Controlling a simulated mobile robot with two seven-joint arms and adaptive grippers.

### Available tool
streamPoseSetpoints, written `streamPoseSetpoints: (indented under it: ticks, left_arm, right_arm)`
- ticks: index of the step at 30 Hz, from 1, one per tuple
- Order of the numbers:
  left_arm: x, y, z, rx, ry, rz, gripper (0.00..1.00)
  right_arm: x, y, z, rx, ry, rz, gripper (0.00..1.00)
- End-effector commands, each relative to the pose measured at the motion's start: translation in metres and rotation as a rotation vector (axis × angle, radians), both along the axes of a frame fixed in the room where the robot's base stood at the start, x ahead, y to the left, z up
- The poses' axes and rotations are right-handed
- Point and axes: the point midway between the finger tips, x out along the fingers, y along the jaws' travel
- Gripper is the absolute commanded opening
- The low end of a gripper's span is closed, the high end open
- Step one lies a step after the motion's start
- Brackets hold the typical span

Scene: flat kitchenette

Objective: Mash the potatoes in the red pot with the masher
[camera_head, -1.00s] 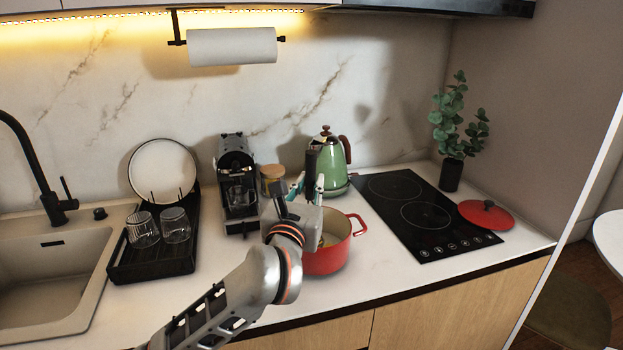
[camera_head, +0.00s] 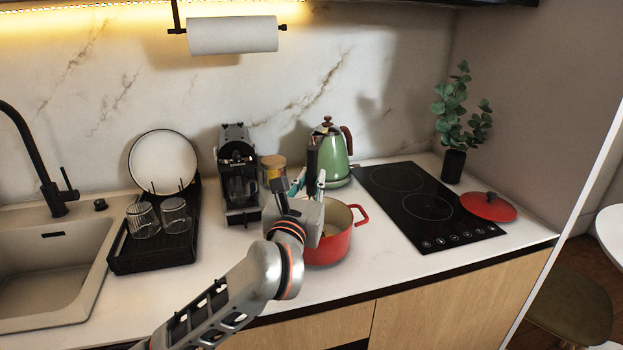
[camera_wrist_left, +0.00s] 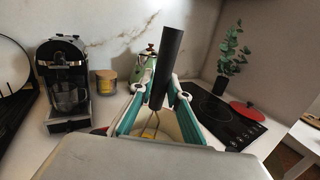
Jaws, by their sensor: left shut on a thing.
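The red pot (camera_head: 333,246) stands on the counter left of the cooktop, partly hidden behind my left gripper. My left gripper (camera_head: 309,183) is over the pot's left side, shut on the masher. The masher's black handle (camera_wrist_left: 167,68) rises between the fingers in the left wrist view, tilted a little. Its metal wires (camera_wrist_left: 151,128) go down toward the pot, and a yellowish patch (camera_wrist_left: 172,127) shows behind them. The masher's lower end and most of the pot's contents are hidden. My right gripper is not in view.
A green kettle (camera_head: 334,155), a lidded jar (camera_head: 273,170) and a coffee machine (camera_head: 238,175) stand behind the pot. A black cooktop (camera_head: 420,206) with a red lid (camera_head: 487,207) is to the right. A dish rack (camera_head: 150,256) with glasses is left.

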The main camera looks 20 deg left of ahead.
Motion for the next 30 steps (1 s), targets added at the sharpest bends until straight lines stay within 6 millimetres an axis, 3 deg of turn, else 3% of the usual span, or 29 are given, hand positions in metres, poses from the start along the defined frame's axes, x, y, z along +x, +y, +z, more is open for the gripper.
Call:
streamPoseSetpoints:
  ticks: [20,30]
  left_arm:
    - [0.000,0.000,-0.023,0.000,0.000,0.000,0.00]
    - [0.000,0.000,-0.015,0.000,0.003,0.000,0.00]
  right_arm:
    - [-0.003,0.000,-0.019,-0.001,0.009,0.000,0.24]
    - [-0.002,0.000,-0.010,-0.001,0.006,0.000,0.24]
